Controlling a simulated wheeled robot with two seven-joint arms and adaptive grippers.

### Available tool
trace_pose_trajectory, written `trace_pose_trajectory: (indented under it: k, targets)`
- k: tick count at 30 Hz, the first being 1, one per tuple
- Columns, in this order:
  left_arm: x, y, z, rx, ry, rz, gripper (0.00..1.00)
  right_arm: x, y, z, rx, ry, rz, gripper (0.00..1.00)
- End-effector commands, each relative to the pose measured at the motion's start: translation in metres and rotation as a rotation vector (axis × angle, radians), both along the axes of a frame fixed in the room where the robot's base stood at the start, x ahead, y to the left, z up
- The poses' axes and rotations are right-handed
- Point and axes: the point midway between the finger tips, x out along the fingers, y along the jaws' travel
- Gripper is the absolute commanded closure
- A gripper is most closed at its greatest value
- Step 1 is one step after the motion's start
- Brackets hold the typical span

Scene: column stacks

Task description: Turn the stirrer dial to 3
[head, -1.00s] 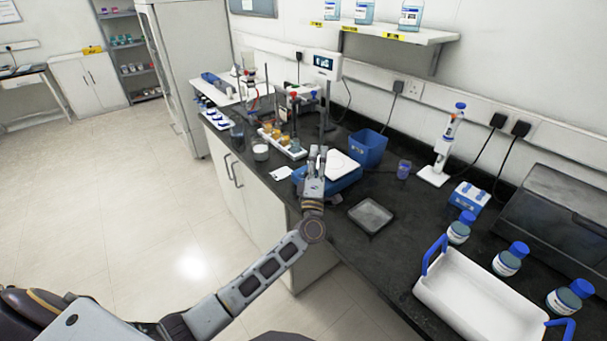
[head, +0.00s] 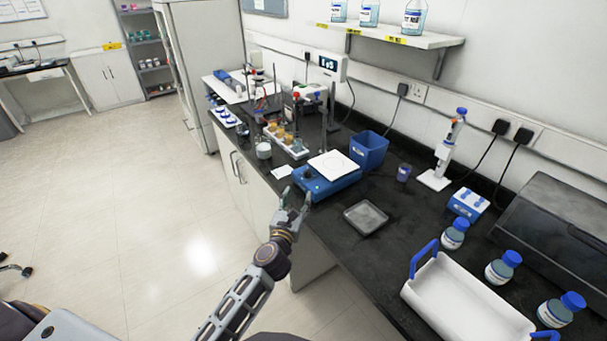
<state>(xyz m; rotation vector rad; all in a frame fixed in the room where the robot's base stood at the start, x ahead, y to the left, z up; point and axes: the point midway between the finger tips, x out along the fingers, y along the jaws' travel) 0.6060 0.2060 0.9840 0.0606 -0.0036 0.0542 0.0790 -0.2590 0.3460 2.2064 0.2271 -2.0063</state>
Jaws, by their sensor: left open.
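The stirrer (head: 340,180) is a blue box with a square white top plate, on the black bench in the middle of the head view. Its dial (head: 309,174) is a small dark knob on the blue front face, beside a small green light. My left gripper (head: 295,197) is open and empty, just in front of the stirrer's front left corner and below the dial. It appears apart from the dial. The dial's markings are too small to read. My right gripper is not in view.
A grey tray (head: 366,217) lies right of the stirrer and a blue bin (head: 369,150) stands behind it. A rack of vials (head: 286,140) and a white card (head: 282,172) are to its left. A white blue-handled tray (head: 466,305) is at the lower right.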

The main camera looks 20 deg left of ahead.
Motion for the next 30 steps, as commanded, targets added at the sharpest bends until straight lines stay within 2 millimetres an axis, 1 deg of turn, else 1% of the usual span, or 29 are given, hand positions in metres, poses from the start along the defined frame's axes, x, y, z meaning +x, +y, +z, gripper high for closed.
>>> trace_pose_trajectory:
  k: [4,17,23,30]
  targets:
    - [-0.004,0.0,0.0,-0.06,0.002,-0.009,0.51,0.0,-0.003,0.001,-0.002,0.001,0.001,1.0]
    - [-0.003,0.0,0.0,-0.061,0.001,-0.01,0.51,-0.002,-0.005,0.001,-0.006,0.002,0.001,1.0]
    - [0.005,0.0,0.0,-0.06,0.001,-0.009,0.51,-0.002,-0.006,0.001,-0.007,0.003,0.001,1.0]
    - [0.021,0.001,0.0,-0.06,0.001,-0.009,0.51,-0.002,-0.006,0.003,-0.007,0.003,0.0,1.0]
